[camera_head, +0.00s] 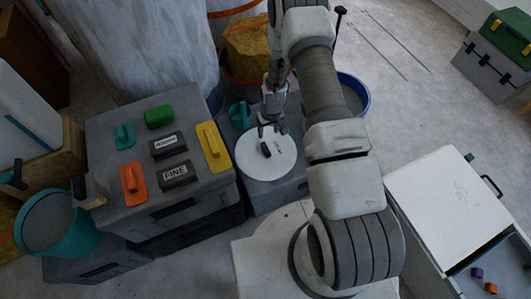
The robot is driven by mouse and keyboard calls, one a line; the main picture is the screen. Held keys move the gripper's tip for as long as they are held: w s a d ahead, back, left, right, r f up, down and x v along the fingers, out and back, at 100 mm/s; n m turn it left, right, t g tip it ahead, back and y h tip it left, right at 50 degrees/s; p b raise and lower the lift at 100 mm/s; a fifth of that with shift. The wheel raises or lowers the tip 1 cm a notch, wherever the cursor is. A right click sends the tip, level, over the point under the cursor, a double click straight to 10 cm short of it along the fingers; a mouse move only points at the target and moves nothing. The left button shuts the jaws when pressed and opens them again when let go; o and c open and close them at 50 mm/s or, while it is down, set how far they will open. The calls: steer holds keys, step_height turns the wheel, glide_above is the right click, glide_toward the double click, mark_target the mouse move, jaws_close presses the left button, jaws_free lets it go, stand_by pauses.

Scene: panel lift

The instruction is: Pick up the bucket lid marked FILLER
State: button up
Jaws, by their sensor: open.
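A round white lid (250,161) with a dark handle (266,150) at its middle lies flat on a grey box, in the centre of the view. Small dark marks show on the lid, but I cannot read them. My gripper (270,129) is open and points down at the lid's far edge, just beyond the handle. It holds nothing. I cannot tell how high its fingertips are above the lid. My arm comes from the lower right and covers the area right of the lid.
A grey case (150,222) left of the lid carries several coloured tools and a dark block marked FINE (177,174). A teal tool (240,114) lies close behind the lid. A teal bucket (60,243) stands lower left, a blue-rimmed bucket (364,92) behind my arm, a white-topped cabinet (450,205) at right.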

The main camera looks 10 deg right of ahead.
steer(key=b, duration=0.2)
glide_above(266, 148)
steer(key=f, duration=0.8)
steer(key=shift+s+d+f, duration=0.15)
steer(key=shift+s+f, duration=0.15)
steer(key=shift+f, duration=0.1)
steer(key=shift+w+a+f+b, duration=0.15)
steer(key=shift+f+b, duration=0.4)
steer(key=shift+f, duration=0.8)
steer(key=shift+w+a+f+b, duration=0.1)
steer(key=shift+f+b, duration=0.4)
steer(key=shift+f, duration=0.8)
jaws_close()
steer(key=shift+r, duration=0.1)
